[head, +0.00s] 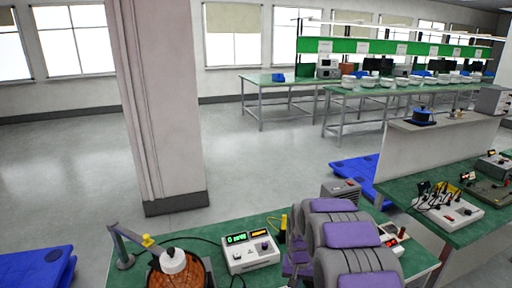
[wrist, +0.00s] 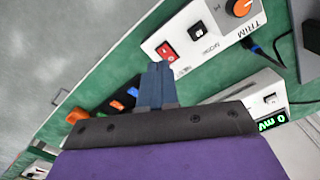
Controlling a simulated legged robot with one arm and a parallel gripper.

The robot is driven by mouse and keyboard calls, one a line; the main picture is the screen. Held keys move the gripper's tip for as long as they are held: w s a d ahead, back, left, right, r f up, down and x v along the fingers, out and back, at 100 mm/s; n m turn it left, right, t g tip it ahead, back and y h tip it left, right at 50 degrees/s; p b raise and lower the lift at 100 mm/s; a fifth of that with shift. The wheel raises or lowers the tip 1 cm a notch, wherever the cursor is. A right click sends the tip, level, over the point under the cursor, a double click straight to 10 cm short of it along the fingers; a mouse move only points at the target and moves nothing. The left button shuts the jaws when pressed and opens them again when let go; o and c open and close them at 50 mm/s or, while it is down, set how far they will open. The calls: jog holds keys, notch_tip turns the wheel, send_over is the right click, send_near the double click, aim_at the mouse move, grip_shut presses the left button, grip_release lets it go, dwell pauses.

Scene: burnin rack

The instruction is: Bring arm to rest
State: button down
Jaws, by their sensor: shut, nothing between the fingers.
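My gripper (wrist: 154,84) shows in the wrist view as two blue-grey fingers pressed together, with nothing between them. It is over or near the green bench top, beside a white box marked TRIM (wrist: 208,36) with an orange knob and a red switch. My purple and grey arm (head: 350,234) fills the bottom right of the head view, folded over the near green bench (head: 205,238). The fingertips cannot be made out in the head view. I cannot tell the height of the gripper above the bench.
On the near bench stand a white meter (head: 250,254) with a lit green display, and a copper-coloured coil with a white cap (head: 173,261). A pillar (head: 160,110) rises behind the bench. Another bench with instruments (head: 448,212) is at the right. Open grey floor (head: 255,150) lies beyond.

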jog(key=s+r, duration=1.2)
jog(key=s, duration=0.7)
jog(key=s+r+n+g, duration=0.1)
jog(key=s+r, duration=0.2)
jog(key=s, duration=0.7)
jog(key=s+r+n, duration=0.1)
jog(key=s+r, duration=0.2)
jog(key=s, duration=0.8)
jog(key=shift+r+g, duration=0.15)
jog(key=shift+g, duration=0.15)
